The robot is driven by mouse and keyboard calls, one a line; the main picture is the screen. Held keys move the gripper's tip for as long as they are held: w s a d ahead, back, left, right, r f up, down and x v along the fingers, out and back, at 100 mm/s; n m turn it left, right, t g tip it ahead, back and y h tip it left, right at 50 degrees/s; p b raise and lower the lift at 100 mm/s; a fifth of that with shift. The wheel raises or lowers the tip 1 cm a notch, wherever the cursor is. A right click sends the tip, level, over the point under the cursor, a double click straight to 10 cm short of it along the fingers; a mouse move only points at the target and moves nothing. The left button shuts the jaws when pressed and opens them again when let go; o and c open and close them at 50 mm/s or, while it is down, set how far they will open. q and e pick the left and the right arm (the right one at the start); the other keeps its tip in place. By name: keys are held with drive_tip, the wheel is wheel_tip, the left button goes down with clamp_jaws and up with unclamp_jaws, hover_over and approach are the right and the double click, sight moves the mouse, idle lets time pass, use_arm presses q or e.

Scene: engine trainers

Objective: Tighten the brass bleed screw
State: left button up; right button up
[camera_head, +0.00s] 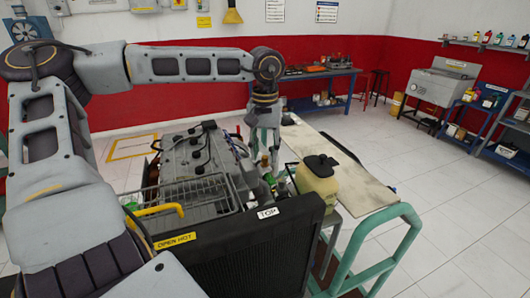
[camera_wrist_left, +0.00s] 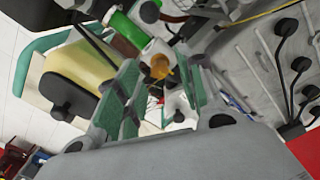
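The brass bleed screw (camera_wrist_left: 159,67) shows as a small amber-gold piece near the top middle of the left wrist view. It lies between the tips of my left gripper (camera_wrist_left: 163,78), whose green-padded fingers stand apart with a gap between them. I see no clear contact with the screw. My right gripper is in neither view.
A yellowish tank with a black cap (camera_head: 318,178) stands close right of the gripper. The black radiator (camera_head: 255,255) with a TOP label is in front. A pale board (camera_head: 345,165) and a green rail (camera_head: 375,235) lie right. Open floor (camera_head: 460,220) is beyond.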

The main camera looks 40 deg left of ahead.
sight(265, 157)
use_arm(q)
wheel_tip(265, 157, up, 11)
idle(0.6)
drive_tip(key=shift+f, duration=0.1)
idle(0.5)
